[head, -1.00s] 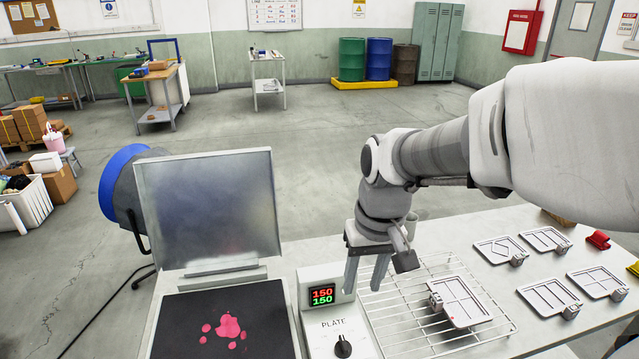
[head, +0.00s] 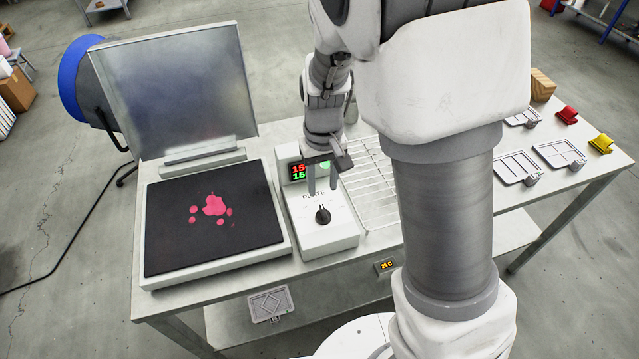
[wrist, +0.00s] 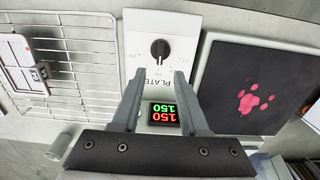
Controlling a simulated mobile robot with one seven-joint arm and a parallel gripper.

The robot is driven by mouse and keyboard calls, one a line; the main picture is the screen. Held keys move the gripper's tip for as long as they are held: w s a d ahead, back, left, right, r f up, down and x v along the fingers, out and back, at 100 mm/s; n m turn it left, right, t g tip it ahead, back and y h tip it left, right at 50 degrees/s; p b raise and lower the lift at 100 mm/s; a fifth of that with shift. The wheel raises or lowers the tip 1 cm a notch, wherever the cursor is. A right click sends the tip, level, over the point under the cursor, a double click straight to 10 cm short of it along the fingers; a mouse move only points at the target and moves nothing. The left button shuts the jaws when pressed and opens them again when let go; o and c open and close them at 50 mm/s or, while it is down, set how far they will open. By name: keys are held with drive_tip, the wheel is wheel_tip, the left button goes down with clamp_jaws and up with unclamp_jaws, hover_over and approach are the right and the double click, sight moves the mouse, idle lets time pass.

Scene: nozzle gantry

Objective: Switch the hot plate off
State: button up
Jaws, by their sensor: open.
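The hot plate's white control box (head: 333,232) stands on the bench, with a black knob (head: 322,215) on its sloped face and a lit red and green display, partly hidden by my gripper in the head view. In the wrist view the display (wrist: 163,113) reads 150 in both rows, and the knob (wrist: 160,49) lies beyond the fingertips. The black plate (head: 213,219) with pink spots is left of the box. My gripper (head: 322,192) is open and empty, pointing down above the box, behind the knob. In the wrist view its fingertips (wrist: 160,76) flank the PLATE label.
A raised metal lid (head: 175,90) stands behind the plate. A wire rack (head: 370,185) is just right of the box. Small trays (head: 517,168) and red and yellow pieces lie at the bench's right. A shelf below holds another tray (head: 270,303).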

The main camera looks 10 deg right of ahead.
sight(322, 208)
wheel_tip(322, 208, down, 7)
drive_tip(key=shift+f+b, duration=0.15)
drive_tip(key=shift+b, duration=0.15)
clamp_jaws()
idle(0.3)
